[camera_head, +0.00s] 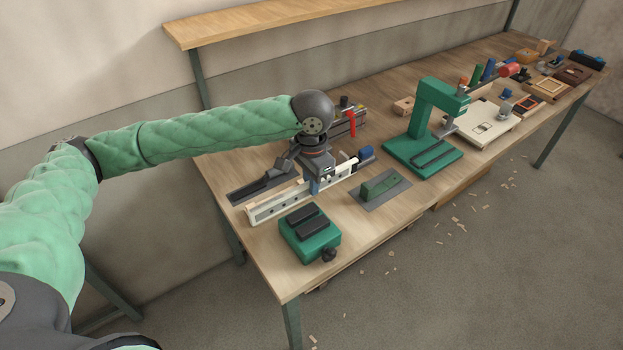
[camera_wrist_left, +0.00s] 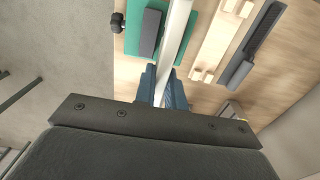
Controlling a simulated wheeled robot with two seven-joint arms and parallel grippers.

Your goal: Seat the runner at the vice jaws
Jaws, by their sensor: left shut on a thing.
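The runner, a long pale bar with dark holes (camera_head: 284,207), is between the blue fingers of my left gripper (camera_head: 315,187). In the left wrist view the runner (camera_wrist_left: 180,25) runs up from the shut left fingers (camera_wrist_left: 162,86). The green vice (camera_head: 304,242) with two dark jaws and a black knob stands at the near left table corner. In the left wrist view the runner passes over or beside the right part of the vice (camera_wrist_left: 132,40), to the right of the jaws; its height cannot be told. My right gripper is not in view.
A wooden rack with small blocks (camera_wrist_left: 211,45) and a dark tool (camera_head: 262,188) lie behind the runner. A green block on a grey plate (camera_head: 394,197) lies right of the vice. A green press (camera_head: 421,158) stands farther right.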

